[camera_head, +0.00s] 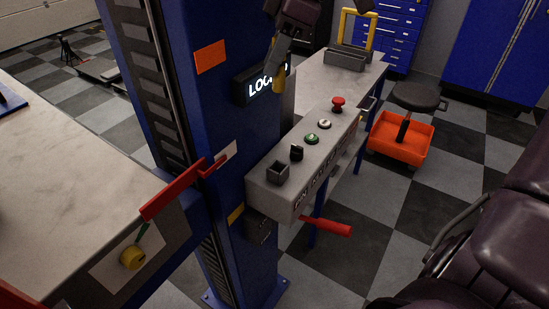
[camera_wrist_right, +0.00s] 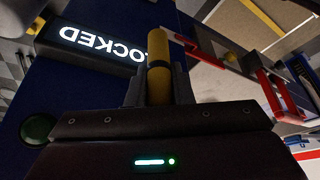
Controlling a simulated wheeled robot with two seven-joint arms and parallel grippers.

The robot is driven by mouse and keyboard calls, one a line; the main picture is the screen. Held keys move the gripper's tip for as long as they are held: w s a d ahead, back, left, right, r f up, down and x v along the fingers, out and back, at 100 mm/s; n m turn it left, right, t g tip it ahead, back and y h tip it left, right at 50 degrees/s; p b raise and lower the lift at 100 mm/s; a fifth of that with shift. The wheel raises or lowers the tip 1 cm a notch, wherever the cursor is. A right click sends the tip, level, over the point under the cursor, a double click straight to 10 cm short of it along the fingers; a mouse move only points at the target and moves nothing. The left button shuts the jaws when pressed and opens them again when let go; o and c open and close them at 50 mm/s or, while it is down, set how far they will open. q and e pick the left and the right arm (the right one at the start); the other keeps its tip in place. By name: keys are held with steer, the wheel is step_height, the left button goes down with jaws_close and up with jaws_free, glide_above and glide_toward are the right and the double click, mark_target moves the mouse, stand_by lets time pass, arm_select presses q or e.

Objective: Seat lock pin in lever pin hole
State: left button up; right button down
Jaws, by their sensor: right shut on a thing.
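My right gripper (camera_head: 277,72) hangs in front of the blue lift column, beside the lit sign. It is shut on a yellow pin (camera_head: 279,80). In the right wrist view the yellow pin (camera_wrist_right: 158,80), with a black band, stands between the fingers of the right gripper (camera_wrist_right: 158,92). A red lever (camera_head: 172,194) juts from the column at lower left, well below the gripper. A second red handle (camera_head: 330,228) sticks out under the control box. I cannot make out the pin hole in either view. My left gripper is not in view.
The lit sign (camera_wrist_right: 105,45) reads LOCKED and is close to the gripper. The control box (camera_head: 268,178) carries several buttons, including a red mushroom button (camera_head: 338,103). A yellow knob (camera_head: 132,258) is at lower left.

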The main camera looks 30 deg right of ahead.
steer(key=p, duration=0.2)
glide_above(269, 166)
steer(key=d, duration=0.1)
step_height(269, 166, down, 18)
steer(key=f, duration=0.1)
steer(key=s+f, duration=0.1)
steer(key=shift+f+p, duration=0.3)
steer(key=shift+f, duration=0.05)
steer(key=shift+w+f, duration=0.1)
steer(key=shift+f, duration=0.45)
steer(key=c, duration=1.3)
jaws_free()
steer(key=shift+f, duration=0.15)
